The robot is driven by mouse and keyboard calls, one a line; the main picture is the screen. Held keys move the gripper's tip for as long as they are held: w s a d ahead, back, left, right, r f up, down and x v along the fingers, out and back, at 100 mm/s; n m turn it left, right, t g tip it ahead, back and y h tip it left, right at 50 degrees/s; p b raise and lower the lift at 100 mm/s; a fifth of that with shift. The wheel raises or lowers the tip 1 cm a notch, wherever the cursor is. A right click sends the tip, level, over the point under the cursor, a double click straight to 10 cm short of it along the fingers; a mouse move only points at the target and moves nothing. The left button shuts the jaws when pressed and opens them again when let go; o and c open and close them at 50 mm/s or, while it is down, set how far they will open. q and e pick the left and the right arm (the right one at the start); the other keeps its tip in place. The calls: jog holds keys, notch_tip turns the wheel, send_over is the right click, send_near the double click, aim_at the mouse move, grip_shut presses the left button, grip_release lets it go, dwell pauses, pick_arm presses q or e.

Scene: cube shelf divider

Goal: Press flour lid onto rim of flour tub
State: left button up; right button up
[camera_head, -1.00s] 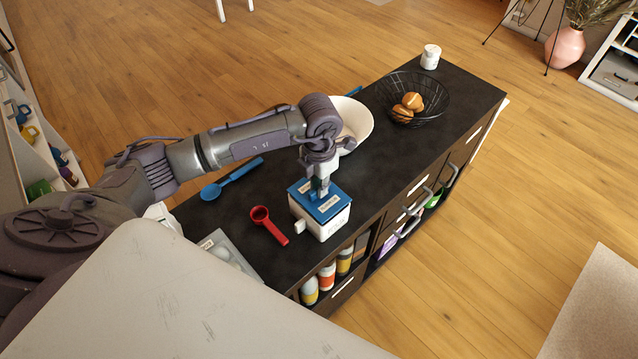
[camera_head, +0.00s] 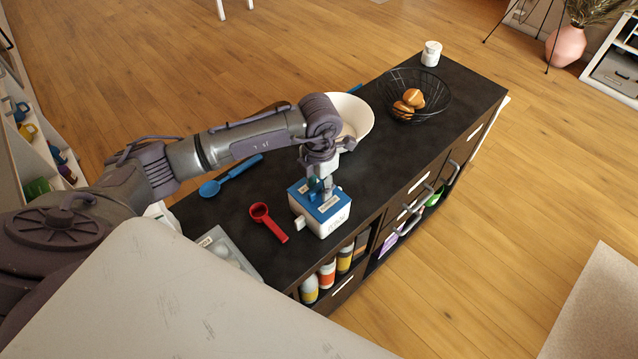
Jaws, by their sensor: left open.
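The flour tub (camera_head: 325,227) is a white box with a white side handle, standing near the front edge of the dark counter. The blue flour lid (camera_head: 332,207) lies on top of the tub and looks level with its rim; whether it is fully seated is too small to tell. My left gripper (camera_head: 321,190) points down over the lid, with its fingers open around the lid's middle. The fingertips partly hide the lid's centre. My right gripper is not in view.
A red scoop (camera_head: 268,223) lies left of the tub, a blue spoon (camera_head: 230,177) behind it. A white bowl (camera_head: 358,118), a wire basket (camera_head: 432,102) with brown items and a white jar (camera_head: 431,54) stand farther back. A grey egg tray (camera_head: 233,256) lies front left.

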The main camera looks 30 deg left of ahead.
aim_at(319, 187)
pick_arm(q)
jog(key=shift+r+p, duration=1.65)
jog(key=shift+r, duration=0.85)
